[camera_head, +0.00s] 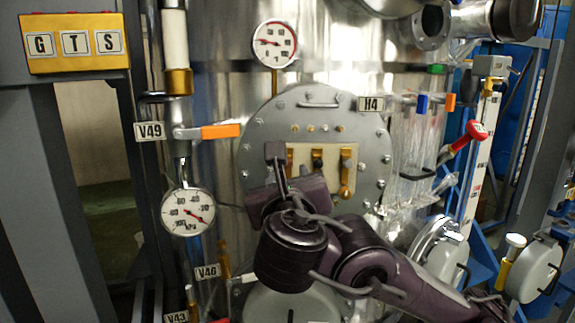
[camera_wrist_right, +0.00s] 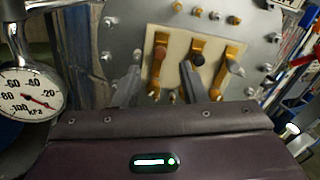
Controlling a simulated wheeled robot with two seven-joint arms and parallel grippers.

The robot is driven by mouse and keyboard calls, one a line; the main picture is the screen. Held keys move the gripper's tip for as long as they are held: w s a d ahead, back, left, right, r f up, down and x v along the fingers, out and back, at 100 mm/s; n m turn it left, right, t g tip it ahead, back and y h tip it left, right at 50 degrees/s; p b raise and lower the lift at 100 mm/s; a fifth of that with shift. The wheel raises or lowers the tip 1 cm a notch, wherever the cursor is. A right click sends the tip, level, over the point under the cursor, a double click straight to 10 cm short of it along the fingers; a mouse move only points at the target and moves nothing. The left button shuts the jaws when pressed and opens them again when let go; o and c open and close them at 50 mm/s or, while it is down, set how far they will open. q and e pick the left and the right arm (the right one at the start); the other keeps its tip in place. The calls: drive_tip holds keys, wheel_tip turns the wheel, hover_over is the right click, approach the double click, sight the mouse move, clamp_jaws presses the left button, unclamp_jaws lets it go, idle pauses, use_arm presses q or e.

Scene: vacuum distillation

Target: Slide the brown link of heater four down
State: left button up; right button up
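Heater four is a round bolted grey flange (camera_head: 262,125) with an H4 tag (camera_head: 370,104) at its upper right. Its cream panel (camera_head: 331,158) carries three brass-coloured links. In the right wrist view, the left link (camera_wrist_right: 158,60) has a brownish top, the middle link (camera_wrist_right: 196,82) has a dark knob and the right link (camera_wrist_right: 231,57) is golden. I take the left one for the brown link; the head view mostly hides it. My right gripper (camera_wrist_right: 161,78) is open, its fingers apart on either side of the left link. Contact cannot be told. My left gripper is not in view.
A pressure gauge (camera_head: 188,212) and an orange valve handle (camera_head: 220,131) by tag V49 stand left of the flange. Another gauge (camera_head: 274,44) is above it. A red-handled valve (camera_head: 476,130) sticks out at the right. Round grey covers (camera_head: 532,272) sit lower right.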

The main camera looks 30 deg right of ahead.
sight(289, 168)
drive_tip(key=x, duration=0.5)
drive_tip(key=shift+w+d+p, duration=0.15)
drive_tip(key=shift+d+p, duration=0.05)
drive_tip(key=shift+p, duration=0.1)
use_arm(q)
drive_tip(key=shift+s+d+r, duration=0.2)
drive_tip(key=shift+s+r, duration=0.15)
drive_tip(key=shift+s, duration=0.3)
use_arm(e)
drive_tip(key=shift+w+d, duration=0.25)
drive_tip(key=shift+w, duration=0.2)
clamp_jaws()
